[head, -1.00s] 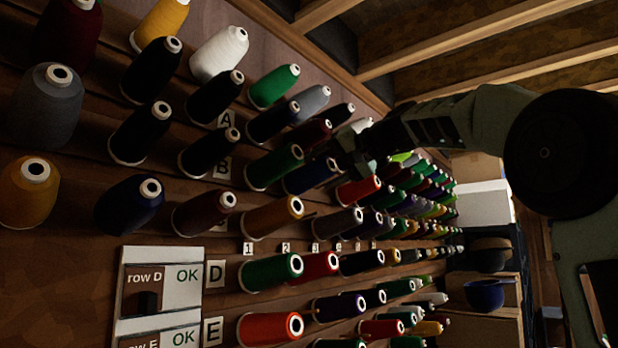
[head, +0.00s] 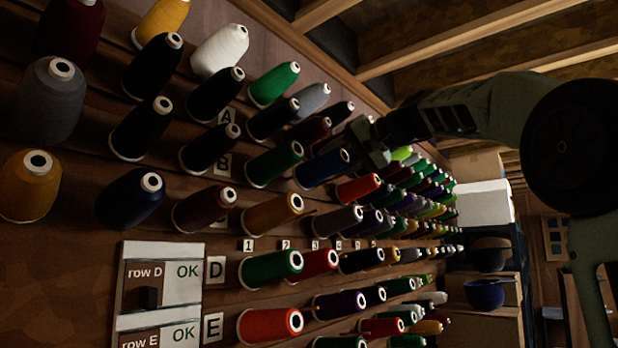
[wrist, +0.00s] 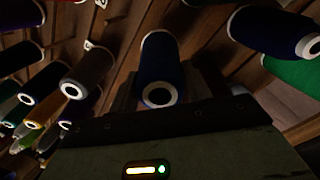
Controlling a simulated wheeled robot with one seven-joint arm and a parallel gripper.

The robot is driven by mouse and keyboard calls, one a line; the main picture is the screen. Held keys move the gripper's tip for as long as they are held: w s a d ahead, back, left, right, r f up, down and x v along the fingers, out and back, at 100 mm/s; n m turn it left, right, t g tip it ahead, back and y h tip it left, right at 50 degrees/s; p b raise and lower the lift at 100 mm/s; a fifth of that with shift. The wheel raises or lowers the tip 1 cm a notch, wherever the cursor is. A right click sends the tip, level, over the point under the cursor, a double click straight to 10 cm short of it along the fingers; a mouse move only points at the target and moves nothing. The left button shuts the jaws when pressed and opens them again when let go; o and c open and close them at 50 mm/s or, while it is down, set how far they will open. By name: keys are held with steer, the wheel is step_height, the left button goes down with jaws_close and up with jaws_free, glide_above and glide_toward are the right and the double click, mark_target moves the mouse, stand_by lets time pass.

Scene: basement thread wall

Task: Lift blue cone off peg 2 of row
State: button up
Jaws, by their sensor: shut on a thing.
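The blue cone (head: 322,169) is dark blue with a pale nose ring. It sits in the upper rows of the wall in the head view, right of a green cone. It also shows in the wrist view (wrist: 159,62), nose toward the camera. My gripper (head: 368,146) is shut on it from the nose side. In the wrist view the fingers (wrist: 163,92) lie on either side of the cone. The cone's base looks slightly out from the wall. Its peg is hidden, so I cannot tell how much of it is still inside.
A green cone (head: 275,163) stands close on the left and a red cone (head: 358,189) close below right. Another dark blue cone (wrist: 272,30) is near in the wrist view. Row signs (head: 160,285) hang lower left. Ceiling beams (head: 460,40) run above.

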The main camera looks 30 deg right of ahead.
steer(key=v, duration=0.7)
steer(key=shift+s+b, duration=0.3)
steer(key=shift+b, duration=0.15)
steer(key=shift+d, duration=0.15)
steer(key=s+r, duration=0.1)
steer(key=s+p, duration=0.1)
steer(key=s+d+r, duration=0.1)
steer(key=shift+s+d+r+p, duration=0.15)
steer(key=shift+s+r+p, duration=0.2)
steer(key=shift+r+p, duration=0.05)
